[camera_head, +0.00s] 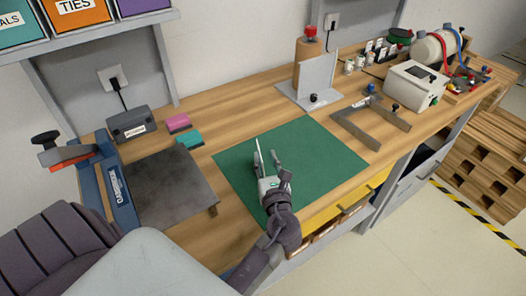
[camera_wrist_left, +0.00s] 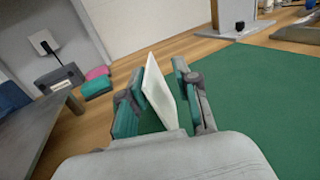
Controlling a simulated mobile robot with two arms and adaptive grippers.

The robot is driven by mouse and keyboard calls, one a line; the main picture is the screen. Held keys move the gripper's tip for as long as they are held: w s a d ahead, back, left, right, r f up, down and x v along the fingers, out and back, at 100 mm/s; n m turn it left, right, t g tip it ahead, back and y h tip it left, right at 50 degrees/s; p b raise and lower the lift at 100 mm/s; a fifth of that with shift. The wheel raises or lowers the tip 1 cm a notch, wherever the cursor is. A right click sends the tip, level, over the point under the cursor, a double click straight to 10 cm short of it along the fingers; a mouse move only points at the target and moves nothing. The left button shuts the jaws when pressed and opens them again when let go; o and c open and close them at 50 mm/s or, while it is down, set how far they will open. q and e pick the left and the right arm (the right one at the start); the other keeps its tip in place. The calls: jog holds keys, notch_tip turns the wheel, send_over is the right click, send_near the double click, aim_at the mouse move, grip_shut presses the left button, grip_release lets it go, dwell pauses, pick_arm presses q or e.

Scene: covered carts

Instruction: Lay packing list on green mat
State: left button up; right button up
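The green mat (camera_head: 330,165) lies flat on the wooden bench. My left gripper (camera_head: 267,160) is low over the mat's left part, its fingers apart with a gap between them. In the left wrist view a thin white card, seemingly the packing list (camera_wrist_left: 161,92), stands tilted between the fingers (camera_wrist_left: 160,92). It looks closer to the left finger. Its lower edge is hidden by the gripper body, so I cannot tell whether it touches the mat. My right gripper is not in view.
A dark metal plate (camera_head: 170,188) with a blue-framed device (camera_head: 118,190) is on the left. Pink (camera_head: 178,123) and teal (camera_head: 189,140) blocks lie behind it. A grey bracket (camera_head: 372,124) stands right of the mat; a grey upright stand (camera_head: 316,80) is behind. The mat's right half is clear.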

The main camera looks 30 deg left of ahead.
pick_arm(q)
jog(key=b+v, duration=0.1)
jog(key=v, duration=0.6)
jog(key=shift+s+d+r, duration=0.1)
jog(key=shift+s+d, duration=0.05)
jog(key=shift+s, duration=0.05)
